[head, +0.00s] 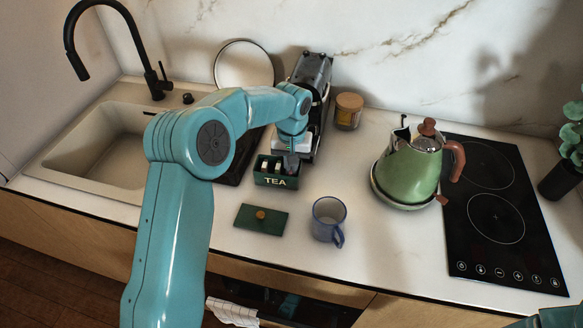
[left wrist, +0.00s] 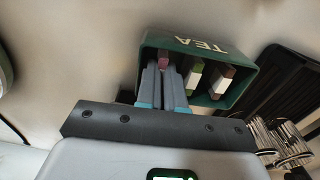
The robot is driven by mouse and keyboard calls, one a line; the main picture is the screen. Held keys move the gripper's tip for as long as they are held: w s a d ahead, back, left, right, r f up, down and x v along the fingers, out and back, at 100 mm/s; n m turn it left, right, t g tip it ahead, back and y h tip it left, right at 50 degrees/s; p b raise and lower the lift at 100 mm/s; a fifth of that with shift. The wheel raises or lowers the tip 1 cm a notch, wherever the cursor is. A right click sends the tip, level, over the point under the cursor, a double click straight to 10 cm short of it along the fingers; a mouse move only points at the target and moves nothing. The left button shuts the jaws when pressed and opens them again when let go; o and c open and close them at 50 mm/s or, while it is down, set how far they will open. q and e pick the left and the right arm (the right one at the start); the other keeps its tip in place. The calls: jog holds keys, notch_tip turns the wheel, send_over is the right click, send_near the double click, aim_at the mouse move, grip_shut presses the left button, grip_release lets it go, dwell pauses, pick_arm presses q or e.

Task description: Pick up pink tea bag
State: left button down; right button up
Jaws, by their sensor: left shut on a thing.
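The dark green TEA box (head: 276,182) stands open on the counter, and it also shows in the left wrist view (left wrist: 238,64). My left gripper (head: 291,162) reaches down into its right part. In the left wrist view my left gripper (left wrist: 165,78) is shut on the pink tea bag (left wrist: 163,57), whose pink end shows at the fingertips. The rest of the bag is hidden by the fingers. A green tea bag (left wrist: 194,75) and a brown tea bag (left wrist: 221,80) stand beside it in the box. My right gripper is not in view.
The box's green lid (head: 261,217) lies in front of the box. A blue mug (head: 328,219) stands to the right of the lid. A green kettle (head: 409,170) is farther right, beside the black hob (head: 497,218). A lidded jar (head: 348,111) and a sink (head: 92,148) are behind and left.

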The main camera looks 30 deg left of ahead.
pick_arm(q)
notch_tip(320, 180, up, 20)
jog(key=p, duration=0.1)
dwell(0.4)
